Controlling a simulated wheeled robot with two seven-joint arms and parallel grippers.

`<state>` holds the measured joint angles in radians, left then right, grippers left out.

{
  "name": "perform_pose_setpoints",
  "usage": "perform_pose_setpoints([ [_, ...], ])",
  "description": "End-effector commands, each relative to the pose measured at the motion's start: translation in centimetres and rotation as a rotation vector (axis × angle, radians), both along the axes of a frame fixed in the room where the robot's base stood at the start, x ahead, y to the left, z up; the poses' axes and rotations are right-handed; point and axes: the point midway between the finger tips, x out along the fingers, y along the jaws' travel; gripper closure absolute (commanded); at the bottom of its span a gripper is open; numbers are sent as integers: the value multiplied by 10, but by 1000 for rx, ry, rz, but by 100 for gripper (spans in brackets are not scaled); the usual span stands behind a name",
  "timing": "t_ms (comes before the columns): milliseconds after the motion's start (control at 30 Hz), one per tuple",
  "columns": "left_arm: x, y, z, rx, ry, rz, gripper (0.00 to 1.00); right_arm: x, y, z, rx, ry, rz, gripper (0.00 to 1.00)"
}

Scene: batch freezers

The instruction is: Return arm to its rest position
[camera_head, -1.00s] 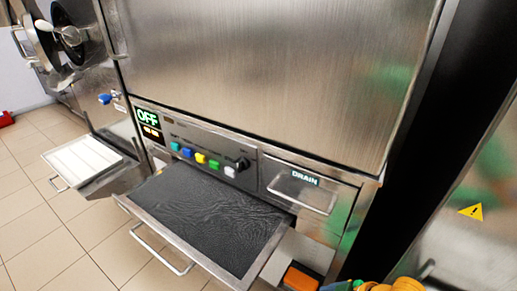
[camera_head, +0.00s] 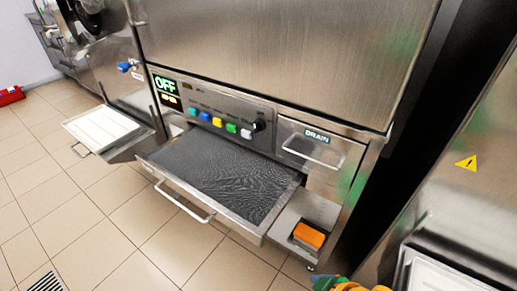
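Neither of my grippers can be made out in the camera_head view. A small yellow, orange and teal shape (camera_head: 347,285) shows at the bottom edge, right of centre. It is cut off, and I cannot tell whether it is part of my arm or a separate thing. The batch freezer (camera_head: 280,60) fills the middle, with a lit OFF display (camera_head: 165,84) and a row of coloured buttons (camera_head: 218,122).
A dark-surfaced tray (camera_head: 225,175) with a handle juts out below the panel. Right of it, an orange block (camera_head: 309,235) sits on a small ledge under the drain drawer (camera_head: 310,148). A white-topped tray (camera_head: 100,128) juts out at left. The tiled floor (camera_head: 120,225) is mostly clear.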

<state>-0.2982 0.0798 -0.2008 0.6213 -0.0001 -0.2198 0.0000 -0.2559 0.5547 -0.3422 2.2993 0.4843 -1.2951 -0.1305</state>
Motion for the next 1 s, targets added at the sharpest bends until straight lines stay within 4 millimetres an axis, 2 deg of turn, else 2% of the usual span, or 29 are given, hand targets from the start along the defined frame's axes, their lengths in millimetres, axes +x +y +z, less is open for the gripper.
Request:
perform_pose_setpoints([
  [167, 0, 0, 0, 0, 1, 1, 56, -20, -16, -4, -30, 62, -252, 8],
  [367, -1, 0, 0, 0, 2, 1, 56, -63, -58, -15, -126, 199, -608, 8],
  [567, -2, 0, 0, 0, 3, 2, 56, -55, -56, -80, -143, 229, -580, 8],
  [700, -2, 0, 0, 1, 4, 1, 56, -63, -55, -130, -154, 257, -570, 8],
  [867, -2, 0, 0, 1, 4, 1, 56, -89, -58, -193, -171, 297, -560, 8],
  [1000, -2, 0, 0, 0, 4, 1, 56, -128, -64, -240, -188, 334, -547, 8],
])
